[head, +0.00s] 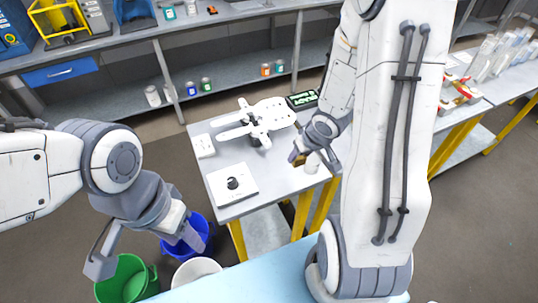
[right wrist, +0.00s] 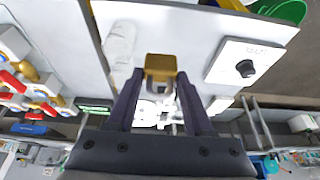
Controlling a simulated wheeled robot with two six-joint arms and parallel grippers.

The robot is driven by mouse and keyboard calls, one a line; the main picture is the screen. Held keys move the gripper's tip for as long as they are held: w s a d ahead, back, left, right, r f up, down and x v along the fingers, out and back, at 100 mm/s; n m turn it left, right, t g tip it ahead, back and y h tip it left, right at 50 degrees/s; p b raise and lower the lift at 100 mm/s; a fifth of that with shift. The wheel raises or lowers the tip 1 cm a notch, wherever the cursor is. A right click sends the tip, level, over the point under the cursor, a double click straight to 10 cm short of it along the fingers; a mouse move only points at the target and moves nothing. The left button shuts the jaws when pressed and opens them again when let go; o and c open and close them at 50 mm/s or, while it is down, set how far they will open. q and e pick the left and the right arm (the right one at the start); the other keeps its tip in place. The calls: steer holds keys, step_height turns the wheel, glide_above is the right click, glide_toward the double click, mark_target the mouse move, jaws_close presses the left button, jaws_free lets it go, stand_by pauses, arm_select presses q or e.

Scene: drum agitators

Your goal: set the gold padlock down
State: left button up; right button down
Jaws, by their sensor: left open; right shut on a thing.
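The gold padlock (right wrist: 160,63) is between the fingertips of my right gripper (right wrist: 160,75) in the right wrist view. In the head view my right gripper (head: 314,160) is over the right front part of the grey table (head: 275,178), with the padlock (head: 298,159) small and dark gold at its tip. I cannot tell whether the padlock touches the table. My left gripper (head: 140,248) is open and empty at lower left, above the buckets and away from the table.
A white plate with a black knob (head: 233,183), a white several-armed device (head: 262,118) and a black box with a green display (head: 303,100) are on the table. A pale cylinder (head: 312,164) stands near my right gripper. Green (head: 128,280), blue (head: 190,240) and white (head: 195,271) buckets are lower left.

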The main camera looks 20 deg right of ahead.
steer(key=w+a+f+b, duration=0.1)
steer(key=w+f, duration=0.1)
steer(key=w+a+f+b, duration=0.1)
steer(key=w+a+f, duration=0.1)
steer(key=w, duration=0.1)
steer(key=w+a+f+b, duration=0.1)
steer(key=w+f, duration=0.1)
steer(key=w, duration=0.1)
steer(key=shift+a, duration=0.3)
step_height(320, 180, down, 4)
steer(key=b, duration=0.3)
steer(key=shift+w+r+b, duration=0.1)
steer(key=shift+r+b, duration=0.1)
steer(key=shift+b, duration=0.2)
steer(key=shift+f, duration=0.1)
steer(key=shift+f, duration=0.15)
steer(key=shift+c, duration=1.4)
jaws_free()
steer(key=shift+r, duration=0.2)
